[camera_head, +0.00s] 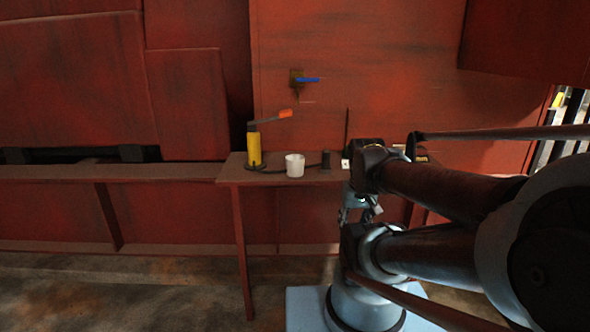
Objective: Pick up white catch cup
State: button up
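The white catch cup (295,165) stands upright on a narrow reddish-brown shelf (230,171), with nothing holding it. My gripper (359,216) hangs below my arm's wrist, to the right of the cup and lower in the picture, clear of it. Its two small fingers look spread apart with nothing between them. They are small and dark here, and my own arm and base crowd the view around them.
A yellow hand pump (254,149) with an orange-tipped lever stands left of the cup. A dark hose runs behind the cup towards a small dark cylinder (326,160) on its right. A blue-handled valve (305,80) is on the red wall above.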

aim_at(294, 162)
jog(key=u, duration=0.5)
jog(key=k, duration=1.45)
jog(key=z, duration=0.45)
jog(key=i, duration=1)
